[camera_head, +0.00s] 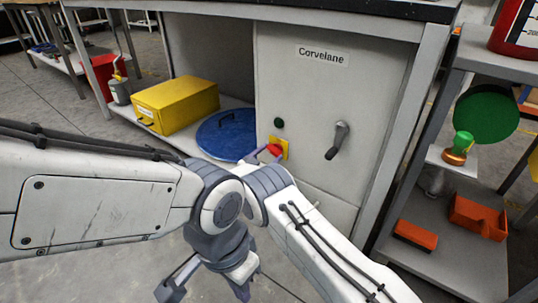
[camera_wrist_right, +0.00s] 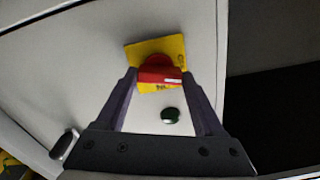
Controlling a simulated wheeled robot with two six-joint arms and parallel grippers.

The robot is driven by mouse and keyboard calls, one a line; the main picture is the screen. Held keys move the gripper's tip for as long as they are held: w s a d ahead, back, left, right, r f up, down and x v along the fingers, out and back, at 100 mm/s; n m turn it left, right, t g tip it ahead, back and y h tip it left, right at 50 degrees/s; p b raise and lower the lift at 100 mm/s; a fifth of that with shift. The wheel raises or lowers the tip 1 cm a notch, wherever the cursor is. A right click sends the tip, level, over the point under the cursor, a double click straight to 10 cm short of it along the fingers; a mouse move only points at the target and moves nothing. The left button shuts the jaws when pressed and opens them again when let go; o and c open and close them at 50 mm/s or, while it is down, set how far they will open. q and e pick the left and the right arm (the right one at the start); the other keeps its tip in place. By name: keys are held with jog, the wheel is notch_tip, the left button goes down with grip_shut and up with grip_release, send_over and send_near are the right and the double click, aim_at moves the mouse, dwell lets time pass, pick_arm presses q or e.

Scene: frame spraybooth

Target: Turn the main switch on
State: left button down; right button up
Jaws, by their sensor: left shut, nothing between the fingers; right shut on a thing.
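The main switch is a red knob (camera_head: 274,149) on a yellow plate (camera_head: 285,147), low on the grey cabinet front marked Corvelane. In the right wrist view the red knob (camera_wrist_right: 157,68) sits between my right gripper's fingertips on its yellow plate (camera_wrist_right: 146,48). A white mark shows on the knob's edge. My right gripper (camera_head: 265,155) is shut on the knob; my arm hides part of it in the head view. My left gripper (camera_head: 210,286) is shut and empty, low in the head view over the floor, away from the cabinet.
A dark green button (camera_head: 279,122) and a grey lever handle (camera_head: 338,140) are on the same front. Left of it are a blue round lid (camera_head: 222,133) and a yellow box (camera_head: 178,103) on the shelf. A rack with orange bins (camera_head: 478,216) stands to the right.

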jog(key=m, duration=0.3)
jog(key=shift+m, duration=0.4)
jog(key=m, duration=0.3)
jog(key=shift+m, duration=0.3)
jog(key=m, duration=0.3)
jog(key=shift+r+m, duration=0.1)
jog(key=shift+m, duration=1.8)
jog(key=o, duration=1.4)
jog(key=shift+s, duration=0.1)
